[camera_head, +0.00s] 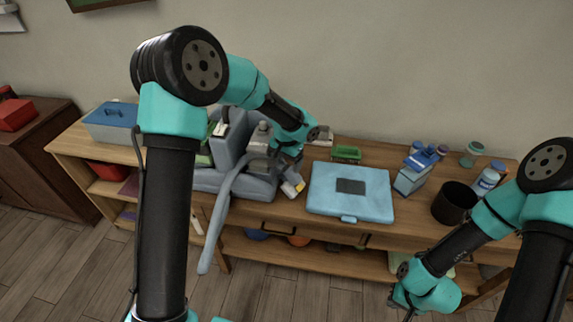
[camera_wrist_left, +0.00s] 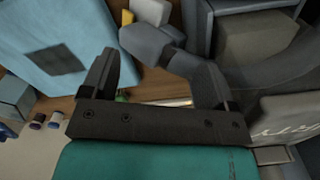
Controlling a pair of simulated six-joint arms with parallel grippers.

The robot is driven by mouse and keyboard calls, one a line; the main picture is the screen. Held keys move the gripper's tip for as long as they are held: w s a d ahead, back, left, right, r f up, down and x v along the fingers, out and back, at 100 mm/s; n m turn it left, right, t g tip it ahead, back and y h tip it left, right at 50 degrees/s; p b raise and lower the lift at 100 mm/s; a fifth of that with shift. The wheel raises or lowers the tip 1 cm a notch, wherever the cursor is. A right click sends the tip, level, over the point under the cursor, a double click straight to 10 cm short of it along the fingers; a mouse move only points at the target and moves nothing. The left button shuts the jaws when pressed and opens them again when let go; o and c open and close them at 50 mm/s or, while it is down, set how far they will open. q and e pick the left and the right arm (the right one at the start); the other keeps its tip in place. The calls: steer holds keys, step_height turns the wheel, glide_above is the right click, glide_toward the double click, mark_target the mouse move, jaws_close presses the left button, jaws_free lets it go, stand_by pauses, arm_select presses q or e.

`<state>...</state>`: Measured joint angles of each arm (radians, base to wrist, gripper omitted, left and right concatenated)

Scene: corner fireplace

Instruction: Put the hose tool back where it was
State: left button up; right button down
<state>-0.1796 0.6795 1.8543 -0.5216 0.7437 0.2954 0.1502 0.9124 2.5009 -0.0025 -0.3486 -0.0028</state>
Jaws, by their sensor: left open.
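A grey-blue machine (camera_head: 228,140) stands on the wooden bench, left of centre. A pale grey hose (camera_head: 222,205) arches from it and hangs over the bench's front edge. In the left wrist view, a dark grey tool-like piece (camera_wrist_left: 150,42) with a pale end lies just beyond my fingers; I cannot tell for sure that it is the hose tool. My left gripper (camera_head: 288,165) is beside the machine; in the left wrist view it (camera_wrist_left: 158,85) is open, with nothing clearly between its fingers. My right gripper (camera_head: 402,300) is low at the right, its jaws unclear.
A light blue case (camera_head: 350,212) lies on the bench right of my left gripper. Further right are a blue-and-white box (camera_head: 410,178), a black pot (camera_head: 454,203) and jars. A blue-lidded toolbox (camera_head: 112,120) is at the left end. A green tray (camera_head: 346,154) is behind.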

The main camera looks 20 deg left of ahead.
arm_select(q)
step_height(320, 180, up, 12)
steer(key=shift+f, duration=0.25)
stand_by(0.6)
